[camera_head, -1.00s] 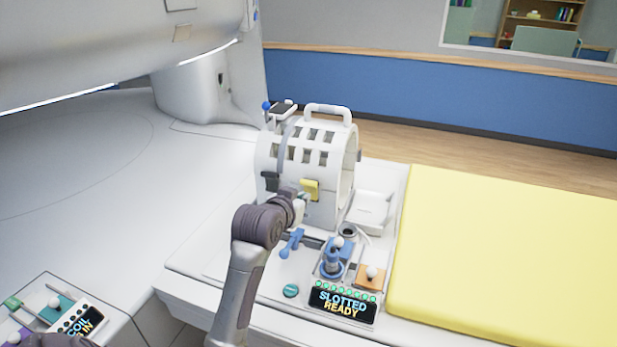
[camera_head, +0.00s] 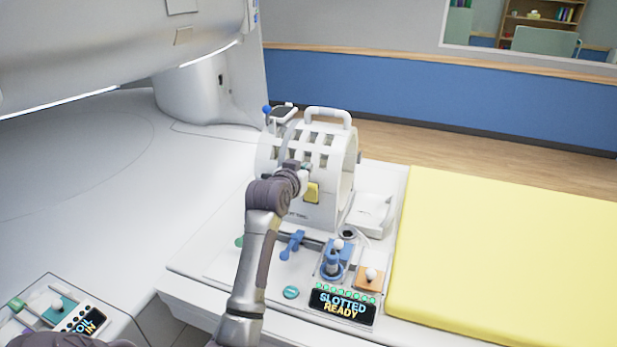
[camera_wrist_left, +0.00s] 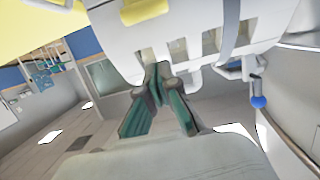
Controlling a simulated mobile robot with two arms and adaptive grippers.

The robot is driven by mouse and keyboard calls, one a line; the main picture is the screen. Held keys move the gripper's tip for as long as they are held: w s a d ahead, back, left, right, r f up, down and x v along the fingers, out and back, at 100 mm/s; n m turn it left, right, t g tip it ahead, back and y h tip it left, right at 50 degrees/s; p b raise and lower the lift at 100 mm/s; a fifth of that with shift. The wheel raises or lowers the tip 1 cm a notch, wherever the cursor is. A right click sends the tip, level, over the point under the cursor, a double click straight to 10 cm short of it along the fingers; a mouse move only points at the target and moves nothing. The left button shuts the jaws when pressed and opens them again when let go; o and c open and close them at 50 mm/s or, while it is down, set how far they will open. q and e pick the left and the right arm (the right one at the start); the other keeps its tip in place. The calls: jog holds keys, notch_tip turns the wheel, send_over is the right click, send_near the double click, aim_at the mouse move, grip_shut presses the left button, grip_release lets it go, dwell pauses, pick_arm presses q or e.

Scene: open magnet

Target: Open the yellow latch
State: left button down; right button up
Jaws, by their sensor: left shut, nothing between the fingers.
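The yellow latch (camera_head: 312,193) is on the front of the white slotted coil (camera_head: 340,165), low on its curved wall. It also shows at the top of the left wrist view (camera_wrist_left: 148,10). My left gripper (camera_head: 304,169) is shut and empty, just above and left of the latch in the head view, in front of the coil's slots. In the left wrist view its closed fingertips (camera_wrist_left: 161,77) are near the slotted wall, apart from the latch. I cannot tell whether they touch the wall. My right gripper is not in view.
A blue lever (camera_head: 292,244), a blue post (camera_head: 333,260) and an orange block (camera_head: 370,277) stand in front of the coil. A display (camera_head: 341,306) reads "SLOTTED READY". A blue-tipped rod (camera_wrist_left: 259,101) sticks out beside the coil. The yellow pad (camera_head: 510,260) is to the right.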

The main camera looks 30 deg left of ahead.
aim_at(313, 176)
pick_arm(q)
jog(key=p+x, duration=0.1)
jog(key=x, duration=0.4)
jog(key=shift+s+d+f+p, duration=0.2)
jog(key=shift+s+f+p, duration=0.5)
jog(key=shift+f, duration=0.4)
jog(key=shift+s+f, duration=0.4)
jog(key=shift+s, duration=0.15)
jog(key=shift+f, duration=0.15)
jog(key=shift+f, duration=0.1)
